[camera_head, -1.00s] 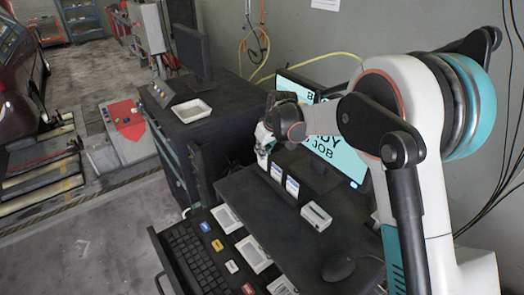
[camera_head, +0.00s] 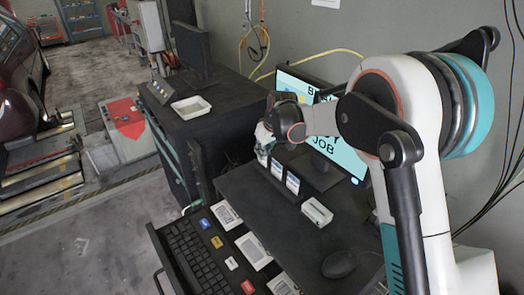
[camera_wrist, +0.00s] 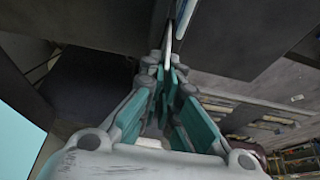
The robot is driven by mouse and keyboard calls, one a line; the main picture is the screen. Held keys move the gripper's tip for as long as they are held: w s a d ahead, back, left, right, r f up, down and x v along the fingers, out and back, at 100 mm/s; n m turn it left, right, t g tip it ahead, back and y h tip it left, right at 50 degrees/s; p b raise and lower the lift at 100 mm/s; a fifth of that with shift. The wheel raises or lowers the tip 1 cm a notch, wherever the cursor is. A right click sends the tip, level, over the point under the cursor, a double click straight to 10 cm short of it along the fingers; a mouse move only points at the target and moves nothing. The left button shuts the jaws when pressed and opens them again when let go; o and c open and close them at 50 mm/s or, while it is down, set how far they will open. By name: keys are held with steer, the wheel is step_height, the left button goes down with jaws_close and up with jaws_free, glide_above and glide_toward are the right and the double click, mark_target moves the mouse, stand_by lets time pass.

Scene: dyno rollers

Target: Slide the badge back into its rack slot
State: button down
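My gripper (camera_head: 264,148) is at the far left end of a dark badge rack (camera_head: 283,192) on the black desk, in front of the monitor. In the wrist view its teal-padded fingers (camera_wrist: 166,68) come together on the thin white edge of a badge (camera_wrist: 168,45), seen edge-on. In the head view a pale part of that badge (camera_head: 263,158) shows below the fingers, close to the rack. Two other white-and-blue badges (camera_head: 277,168) (camera_head: 292,183) stand upright in the rack to the right. Whether the held badge's lower edge is inside a slot cannot be told.
A monitor (camera_head: 345,155) stands close behind the rack. A small white box (camera_head: 317,212) and a black mouse (camera_head: 339,264) are on the desk. A pulled-out tray with a keyboard (camera_head: 198,258) and cards lies in front. A white tray (camera_head: 191,108) sits on the cabinet at left.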

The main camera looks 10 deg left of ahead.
steer(key=c, duration=1.7)
jaws_free()
steer(key=v, duration=1.2)
steer(key=shift+d, duration=0.1)
steer(key=shift+f, duration=0.15)
